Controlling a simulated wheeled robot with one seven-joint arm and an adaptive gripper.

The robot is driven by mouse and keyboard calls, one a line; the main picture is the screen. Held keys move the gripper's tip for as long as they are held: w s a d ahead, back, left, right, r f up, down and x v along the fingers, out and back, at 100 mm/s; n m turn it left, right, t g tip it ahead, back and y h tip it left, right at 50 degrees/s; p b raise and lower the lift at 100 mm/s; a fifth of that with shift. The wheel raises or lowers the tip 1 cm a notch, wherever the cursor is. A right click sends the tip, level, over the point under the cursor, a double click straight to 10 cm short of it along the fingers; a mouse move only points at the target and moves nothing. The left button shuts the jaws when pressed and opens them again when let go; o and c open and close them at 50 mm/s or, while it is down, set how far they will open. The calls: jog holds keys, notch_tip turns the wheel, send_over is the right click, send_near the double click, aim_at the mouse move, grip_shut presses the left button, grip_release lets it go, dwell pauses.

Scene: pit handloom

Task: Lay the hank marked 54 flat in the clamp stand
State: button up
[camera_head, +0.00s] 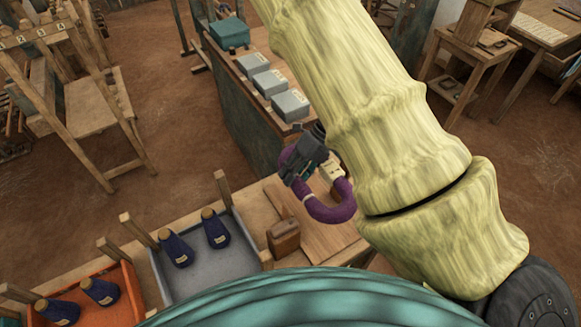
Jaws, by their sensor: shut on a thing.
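A purple hank (333,210) hangs in a curved loop with a pale tag (332,173) on it; the number is too small to read. My gripper (305,166) is shut on the hank at its upper left part. The hank is held over the wooden table (262,207), near a flat wooden board (312,233). A small brown wooden block-like piece (284,241) stands on the table at the lower left of the hank. I cannot tell whether this piece or the board belongs to the clamp stand. My arm hides what lies to the right.
A grey tray (238,277) and an orange tray (125,307), each with two dark blue cones and upright wooden posts, stand at the left. Several grey boxes (290,105) and a teal box (229,33) line a cabinet behind. Wooden loom frames (98,115) stand further left.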

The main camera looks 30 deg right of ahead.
jog(key=shift+s+f, duration=0.25)
jog(key=shift+f+b, duration=0.2)
jog(key=shift+b, duration=0.15)
jog(key=shift+w+a+f+b, duration=0.1)
jog(key=shift+w+f+b, duration=0.2)
jog(key=shift+f, duration=0.25)
jog(key=shift+w+f+b, duration=0.15)
jog(key=shift+f+b, duration=0.1)
jog(key=shift+f, duration=0.25)
jog(key=shift+s+f+b, duration=0.3)
jog(key=shift+f+b, duration=0.05)
jog(key=shift+b, duration=0.05)
jog(key=f, duration=0.2)
jog(key=b, duration=0.4)
send_over(293, 208)
jog(key=shift+d+f, duration=0.15)
jog(key=shift+f, duration=0.9)
jog(key=shift+d+f, duration=0.1)
jog(key=shift+f, duration=0.9)
jog(key=shift+a+f+b, duration=0.15)
jog(key=shift+f+b, duration=1.05)
jog(key=shift+f, duration=1.45)
jog(key=o, duration=1.2)
jog(key=shift+w+a, duration=0.1)
